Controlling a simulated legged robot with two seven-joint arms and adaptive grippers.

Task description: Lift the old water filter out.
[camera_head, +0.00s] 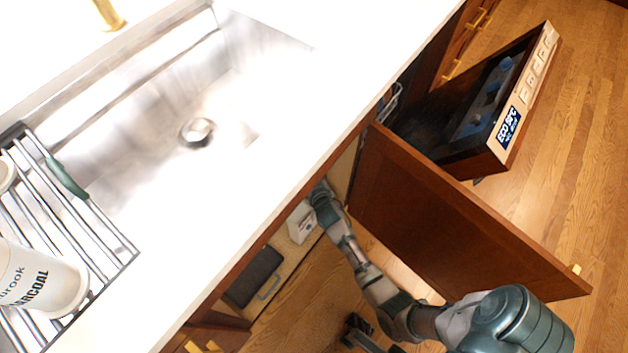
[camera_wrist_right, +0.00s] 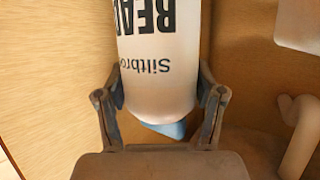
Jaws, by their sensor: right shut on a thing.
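In the right wrist view a white cylindrical filter (camera_wrist_right: 158,72) stands between the fingers of my right gripper (camera_wrist_right: 160,108). It bears upside-down black lettering, partly cut off, starting "BEA" and "Siltbro". A blue piece (camera_wrist_right: 168,129) shows at its near end; its far end is out of frame. The gripper is shut on it, one finger along each side. In the head view my right arm reaches into the cabinet under the sink. The counter edge hides the filter there.
The open cabinet door (camera_head: 450,220) stands right of my arm. An open dishwasher (camera_head: 507,120) is beyond it. A white box (camera_head: 301,222) and dark case (camera_head: 254,277) sit in the cabinet. A white charcoal canister (camera_head: 40,280) rests on the sink rack (camera_head: 110,262).

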